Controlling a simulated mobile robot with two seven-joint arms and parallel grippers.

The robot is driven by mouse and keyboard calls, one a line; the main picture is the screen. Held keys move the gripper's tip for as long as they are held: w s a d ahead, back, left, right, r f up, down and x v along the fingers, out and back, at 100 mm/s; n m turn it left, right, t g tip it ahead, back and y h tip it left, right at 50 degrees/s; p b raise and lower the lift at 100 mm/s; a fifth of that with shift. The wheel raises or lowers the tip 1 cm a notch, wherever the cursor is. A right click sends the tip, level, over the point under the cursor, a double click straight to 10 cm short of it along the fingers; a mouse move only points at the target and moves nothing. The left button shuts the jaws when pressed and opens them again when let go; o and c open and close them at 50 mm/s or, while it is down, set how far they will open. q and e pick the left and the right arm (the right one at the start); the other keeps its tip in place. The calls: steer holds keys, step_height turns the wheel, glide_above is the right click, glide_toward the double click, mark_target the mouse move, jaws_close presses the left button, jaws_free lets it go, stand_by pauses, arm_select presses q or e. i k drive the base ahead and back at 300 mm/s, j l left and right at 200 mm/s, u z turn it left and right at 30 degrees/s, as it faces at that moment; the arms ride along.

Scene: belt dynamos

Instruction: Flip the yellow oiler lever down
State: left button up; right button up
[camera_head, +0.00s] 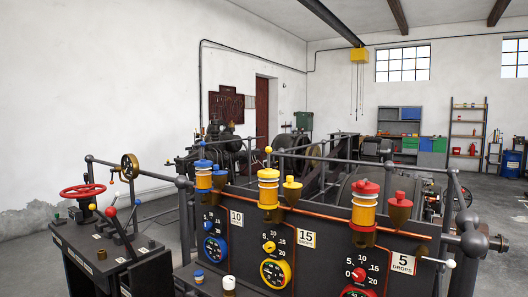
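The yellow oiler (268,190) stands on the top edge of the dark panel, in the middle of the view. It has a yellow cap, a clear-looking banded body and a yellow base. A small yellow ball, seemingly the tip of its lever (268,150), sticks up above the cap, so the lever appears upright. Below it on the panel are a yellow knob (269,247), a yellow dial (275,273) and a label reading 15 drops (306,238). Neither of my grippers shows in this view.
A blue oiler (203,176) stands to the left and a red oiler (365,207) to the right. A yellow-topped cup (292,190) is close beside the yellow oiler. Dark rails (345,151) run behind. A control desk with a red handwheel (83,191) is at left.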

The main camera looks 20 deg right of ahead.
mark_target(268, 150)
steer(key=i+j+z, duration=0.15)
steer(key=z, duration=1.1)
steer(key=j+z, duration=0.6)
steer(key=j, duration=0.2)
steer(key=j+z, duration=0.3)
steer(key=j, duration=1.05)
steer(key=k+j, duration=0.1)
steer(key=j, duration=0.5)
steer(key=k+j+z, duration=0.1)
steer(key=j, duration=0.45)
